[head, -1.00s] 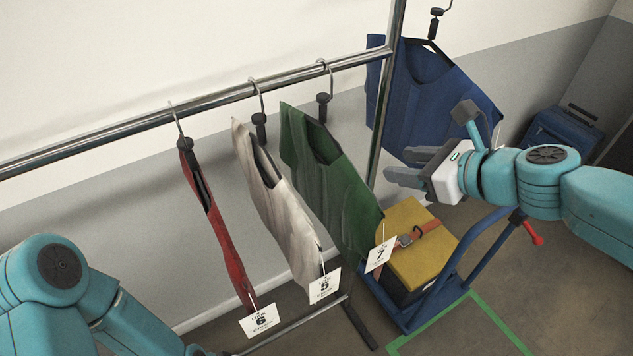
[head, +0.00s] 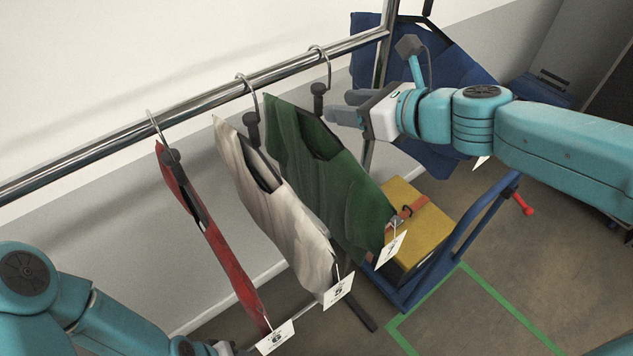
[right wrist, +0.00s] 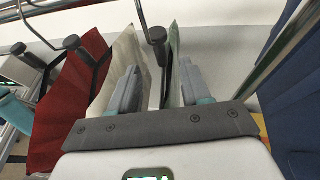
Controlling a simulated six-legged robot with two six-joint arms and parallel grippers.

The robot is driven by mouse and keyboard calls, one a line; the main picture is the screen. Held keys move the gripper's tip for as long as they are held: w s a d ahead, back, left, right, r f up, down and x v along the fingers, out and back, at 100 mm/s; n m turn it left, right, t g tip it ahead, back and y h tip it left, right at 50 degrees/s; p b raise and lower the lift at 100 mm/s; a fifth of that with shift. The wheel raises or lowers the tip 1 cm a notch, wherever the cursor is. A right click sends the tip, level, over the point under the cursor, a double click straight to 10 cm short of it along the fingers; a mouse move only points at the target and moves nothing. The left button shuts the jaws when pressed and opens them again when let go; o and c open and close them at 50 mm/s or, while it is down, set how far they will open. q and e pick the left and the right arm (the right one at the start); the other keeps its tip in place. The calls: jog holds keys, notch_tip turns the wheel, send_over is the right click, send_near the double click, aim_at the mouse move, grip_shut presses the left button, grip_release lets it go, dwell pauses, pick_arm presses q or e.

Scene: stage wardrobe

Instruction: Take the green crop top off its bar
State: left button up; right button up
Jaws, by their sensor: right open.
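The green crop top (head: 345,195) hangs from a dark hanger (head: 318,92) with a metal hook over the chrome bar (head: 200,105). A white tag (head: 389,248) hangs from its lower corner. My right gripper (head: 337,106) is open beside the hanger's dark grip, just under the bar. In the right wrist view the green top (right wrist: 174,60) shows edge-on between the spread fingers, with the hanger's grip (right wrist: 158,34) just beyond them. Contact cannot be told. My left arm is at the lower left; only a small pale part of its hand (head: 222,347) shows.
A beige top (head: 275,205) hangs close left of the green one, a red garment (head: 215,245) further left. A blue garment (head: 440,70) hangs behind my right arm. Below stands a blue cart (head: 455,235) with a yellow box (head: 405,200). Green tape (head: 430,300) marks the floor.

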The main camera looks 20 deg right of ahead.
aim_at(322, 105)
jog(key=x, duration=0.3)
jog(key=shift+w+a+f, duration=0.1)
jog(key=shift+w+f, duration=0.05)
jog(key=shift+f, duration=0.05)
jog(key=shift+w+a+f, duration=0.1)
jog(key=shift+w+a, duration=0.2)
jog(key=shift+a, duration=0.05)
jog(key=b+x, duration=0.1)
jog(key=x, duration=0.4)
jog(key=shift+w+d, duration=0.15)
jog(key=shift+w, duration=0.05)
jog(key=shift+s+d, duration=0.15)
jog(key=shift+s, duration=0.25)
jog(key=shift+w, duration=0.15)
grip_shut()
